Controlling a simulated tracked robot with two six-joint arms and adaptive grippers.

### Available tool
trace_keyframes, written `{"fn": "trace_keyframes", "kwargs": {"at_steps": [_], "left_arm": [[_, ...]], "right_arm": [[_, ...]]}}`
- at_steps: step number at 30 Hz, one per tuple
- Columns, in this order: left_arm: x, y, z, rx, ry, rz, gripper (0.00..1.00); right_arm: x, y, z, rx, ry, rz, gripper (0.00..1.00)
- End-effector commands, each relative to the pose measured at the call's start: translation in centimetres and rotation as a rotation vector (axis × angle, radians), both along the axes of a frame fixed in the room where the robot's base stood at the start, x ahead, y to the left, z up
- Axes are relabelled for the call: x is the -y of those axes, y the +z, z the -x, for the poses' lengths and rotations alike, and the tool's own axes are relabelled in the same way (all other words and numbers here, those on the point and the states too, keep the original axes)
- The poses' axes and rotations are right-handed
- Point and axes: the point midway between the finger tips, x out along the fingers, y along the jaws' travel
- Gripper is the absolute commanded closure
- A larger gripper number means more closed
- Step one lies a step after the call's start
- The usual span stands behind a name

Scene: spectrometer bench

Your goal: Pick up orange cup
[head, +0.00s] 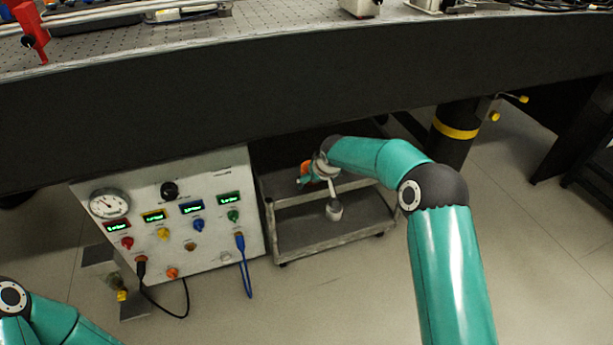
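An orange object (306,171), which looks like the orange cup, shows at the top left of a low grey cart under the bench. It is small and partly covered by the end of my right arm. My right gripper (318,172) is at the cart, right beside the orange object in the picture. Its fingers are too small and overlapped to show whether they are open, or whether they touch the cup. Of my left arm only a teal part shows at the bottom left; its gripper is out of view.
The two-shelf cart (325,238) stands under the bench's dark front edge (300,110). A pale small cylinder (334,210) shows at the cart. Left of it is a control panel (215,182) with knobs and cables. A black bench leg (455,135) stands right. The front floor is clear.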

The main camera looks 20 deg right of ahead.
Motion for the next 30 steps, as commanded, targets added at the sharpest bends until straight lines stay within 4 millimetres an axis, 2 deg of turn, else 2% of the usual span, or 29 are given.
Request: {"fn": "trace_keyframes", "kwargs": {"at_steps": [9, 11, 12, 14, 22, 23, 30], "left_arm": [[0.0, -0.2, 0.0, 0.0, 0.0, 0.0, 0.6], [0.0, -0.2, 0.0, 0.0, 0.0, 0.0, 0.6], [0.0, -0.8, 0.0, 0.0, 0.0, 0.0, 0.6], [0.0, -1.0, 0.0, 0.0, 0.0, 0.0, 0.6], [0.0, -0.9, 0.0, 0.0, 0.0, 0.0, 0.6], [0.0, -0.9, 0.0, 0.0, 0.0, 0.0, 0.6], [0.0, -0.9, 0.0, 0.0, 0.0, 0.0, 0.6]], "right_arm": [[-0.2, -0.1, -3.2, 0.001, -0.001, -0.001, 0.06], [-0.3, -0.1, -3.6, 0.001, 0.002, -0.001, 0.06], [-0.2, -0.9, -3.7, -0.001, 0.002, 0.0, 0.06], [-0.2, -1.1, -3.9, -0.001, 0.001, 0.0, 0.06], [-0.3, -1.1, -4.0, -0.001, 0.002, -0.001, 0.06], [-0.3, -1.1, -4.0, -0.001, 0.002, -0.001, 0.08], [-0.3, -1.1, -4.0, -0.001, 0.003, -0.001, 0.48]]}}
